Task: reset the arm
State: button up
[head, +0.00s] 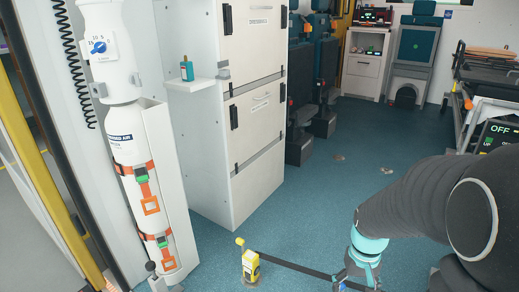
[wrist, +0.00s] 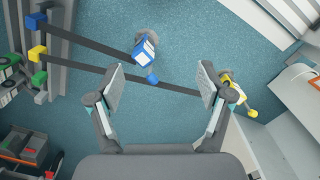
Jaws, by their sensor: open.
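My dark arm (head: 425,205) reaches in from the right side of the head view and points down toward the floor. My gripper (head: 357,280) is low in that view, with its fingertips cut off or hard to make out at the bottom edge. In the wrist view my gripper (wrist: 162,80) has its two grey fingers spread wide apart. Nothing is held between them; blue floor and a dark strap show in the gap.
A yellow buckle (head: 250,266) stands on the floor with a dark strap running from it; a blue buckle (wrist: 146,50) shows beyond my fingers. White cabinets (head: 255,100) and a strapped cylinder (head: 128,150) stand left. A stretcher (head: 488,80) is right.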

jog(key=s+a+r+t+p, duration=0.2)
jog(key=s+r, duration=0.1)
jog(key=r, duration=0.5)
jog(key=s+a+r+t+p, duration=0.2)
jog(key=s+a+r, duration=0.1)
jog(key=r, duration=0.5)
jog(key=s+a+r+n+t+p, duration=0.1)
jog(key=s+a+r+t+p, duration=0.1)
jog(key=r, duration=0.6)
jog(key=shift+s+a+r+p, duration=0.3)
jog(key=shift+s+a+p, duration=0.2)
jog(key=shift+s, duration=0.75)
